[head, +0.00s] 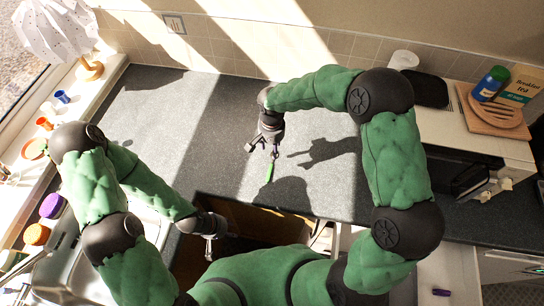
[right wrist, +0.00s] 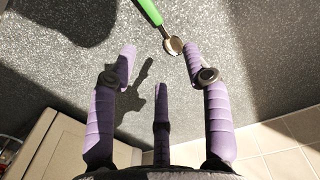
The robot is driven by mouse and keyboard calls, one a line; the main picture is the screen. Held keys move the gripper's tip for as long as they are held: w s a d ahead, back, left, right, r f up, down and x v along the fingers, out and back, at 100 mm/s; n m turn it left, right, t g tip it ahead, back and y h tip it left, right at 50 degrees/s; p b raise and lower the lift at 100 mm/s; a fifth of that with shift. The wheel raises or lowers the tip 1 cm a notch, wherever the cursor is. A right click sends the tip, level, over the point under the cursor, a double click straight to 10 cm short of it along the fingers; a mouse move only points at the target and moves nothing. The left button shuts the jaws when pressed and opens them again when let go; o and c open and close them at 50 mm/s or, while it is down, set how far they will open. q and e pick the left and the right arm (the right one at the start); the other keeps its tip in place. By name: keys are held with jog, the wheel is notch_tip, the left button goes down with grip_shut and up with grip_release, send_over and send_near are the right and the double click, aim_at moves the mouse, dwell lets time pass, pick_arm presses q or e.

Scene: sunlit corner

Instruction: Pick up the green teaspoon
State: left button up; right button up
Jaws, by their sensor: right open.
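The green teaspoon (head: 269,172) lies on the dark grey speckled worktop (head: 225,130) in front of my right gripper. In the right wrist view its green handle (right wrist: 150,11) runs off the top edge and its metal bowl (right wrist: 173,45) faces my fingers. My right gripper (head: 263,148) is open, its purple fingers (right wrist: 159,52) spread apart. The bowl is near the tip of the right-hand finger; I cannot tell whether they touch. My left gripper (head: 209,248) hangs low at the worktop's front edge, far from the teaspoon; its jaws are too small to read.
A microwave (head: 465,165) stands at the right with a wooden board (head: 493,112), a bottle (head: 490,84) and a box (head: 525,84) on top. A sink (head: 85,260) is at the left. A windowsill with small cups and a lamp (head: 55,30) runs along the left. The middle worktop is clear.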

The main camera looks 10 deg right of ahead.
aim_at(273, 165)
notch_tip(273, 165, down, 10)
jog(key=shift+d+f, duration=0.1)
jog(key=shift+d, duration=0.05)
dwell(0.4)
jog(key=shift+s, duration=0.1)
grip_shut()
